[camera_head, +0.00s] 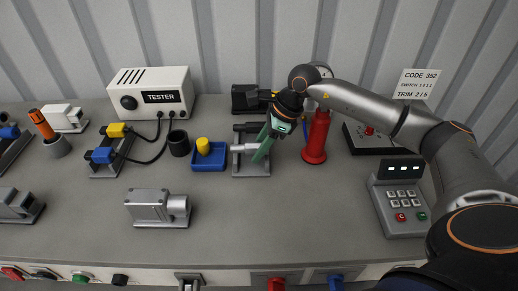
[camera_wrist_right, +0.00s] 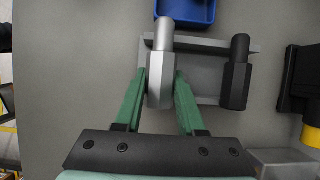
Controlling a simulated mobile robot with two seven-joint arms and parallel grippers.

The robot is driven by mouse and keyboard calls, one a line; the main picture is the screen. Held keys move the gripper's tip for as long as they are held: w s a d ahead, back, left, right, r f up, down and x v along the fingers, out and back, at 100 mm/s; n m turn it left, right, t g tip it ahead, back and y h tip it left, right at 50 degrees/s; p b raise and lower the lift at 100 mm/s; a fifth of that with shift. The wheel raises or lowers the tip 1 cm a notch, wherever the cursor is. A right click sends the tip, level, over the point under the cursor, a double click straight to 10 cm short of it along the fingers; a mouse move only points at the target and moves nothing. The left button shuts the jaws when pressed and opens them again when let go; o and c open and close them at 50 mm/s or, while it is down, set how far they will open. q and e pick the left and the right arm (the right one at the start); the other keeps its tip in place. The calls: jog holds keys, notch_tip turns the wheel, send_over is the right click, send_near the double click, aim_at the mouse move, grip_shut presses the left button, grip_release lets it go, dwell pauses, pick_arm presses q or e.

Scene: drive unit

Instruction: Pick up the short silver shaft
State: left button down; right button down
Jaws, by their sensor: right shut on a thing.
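The short silver shaft (camera_head: 238,148) lies at the grey rack (camera_head: 250,172). In the right wrist view the silver shaft (camera_wrist_right: 160,80) has a thin round end and a thicker faceted body. My right gripper (camera_head: 262,153) reaches down to it with green fingers. In the wrist view the fingers (camera_wrist_right: 160,88) are shut on the faceted body, one on each side. I cannot tell whether the shaft still touches the rack. A black shaft (camera_wrist_right: 237,72) lies beside it on the rack, apart from the fingers. My left gripper is not in view.
A blue tray (camera_head: 209,163) with a yellow part (camera_head: 203,146) stands just left of the rack. A red cylinder (camera_head: 315,138) stands close on the right. A black cup (camera_head: 179,143) and the tester (camera_head: 150,92) are farther left. The front middle of the bench is clear.

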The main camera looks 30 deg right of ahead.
aim_at(251, 144)
jog(key=shift+r+p, duration=1.5)
jog(key=shift+r, duration=1.15)
